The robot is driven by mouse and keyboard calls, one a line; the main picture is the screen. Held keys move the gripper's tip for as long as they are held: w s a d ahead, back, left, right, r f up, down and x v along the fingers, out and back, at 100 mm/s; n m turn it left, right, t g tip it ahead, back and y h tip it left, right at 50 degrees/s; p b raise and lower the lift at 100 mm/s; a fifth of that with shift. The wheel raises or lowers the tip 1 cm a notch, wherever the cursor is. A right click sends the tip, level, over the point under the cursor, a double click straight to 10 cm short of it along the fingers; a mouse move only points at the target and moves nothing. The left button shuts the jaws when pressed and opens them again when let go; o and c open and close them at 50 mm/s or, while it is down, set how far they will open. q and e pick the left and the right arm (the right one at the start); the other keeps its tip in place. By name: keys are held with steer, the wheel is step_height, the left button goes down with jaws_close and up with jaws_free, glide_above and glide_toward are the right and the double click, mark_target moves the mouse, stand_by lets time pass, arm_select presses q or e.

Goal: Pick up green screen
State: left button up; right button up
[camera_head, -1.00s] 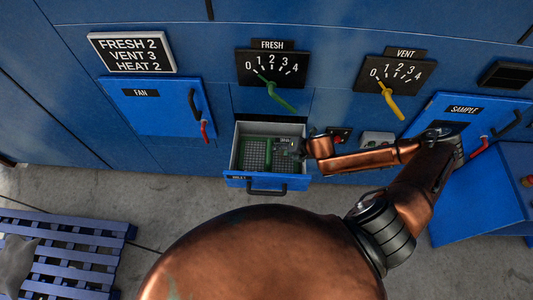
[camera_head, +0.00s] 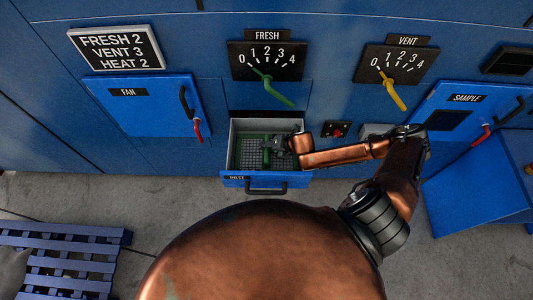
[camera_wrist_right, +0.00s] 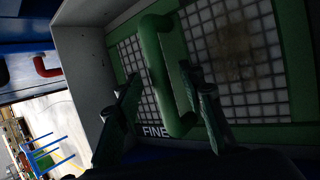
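The green screen (camera_head: 248,157) lies in the open drawer (camera_head: 248,183) under the FRESH dial. In the right wrist view the screen (camera_wrist_right: 249,110) has a green frame, pale mesh, a FINE label and a raised green bar handle (camera_wrist_right: 157,58). A brownish patch shows on its mesh. My right gripper (camera_head: 276,146) is over the screen, inside the drawer's outline. In the wrist view my right gripper (camera_wrist_right: 163,78) has its fingers apart, one on each side of the handle, with gaps visible. My left gripper is out of view.
The drawer's pale side wall (camera_wrist_right: 84,75) is close to the fingers in the wrist view. A red button box (camera_head: 337,130) and the SAMPLE door (camera_head: 449,120) are to the right. A blue pallet (camera_head: 75,262) lies on the floor at lower left.

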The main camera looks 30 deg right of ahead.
steer(key=shift+x, duration=0.8)
steer(key=shift+s, duration=0.1)
steer(key=shift+c, duration=0.3)
jaws_close()
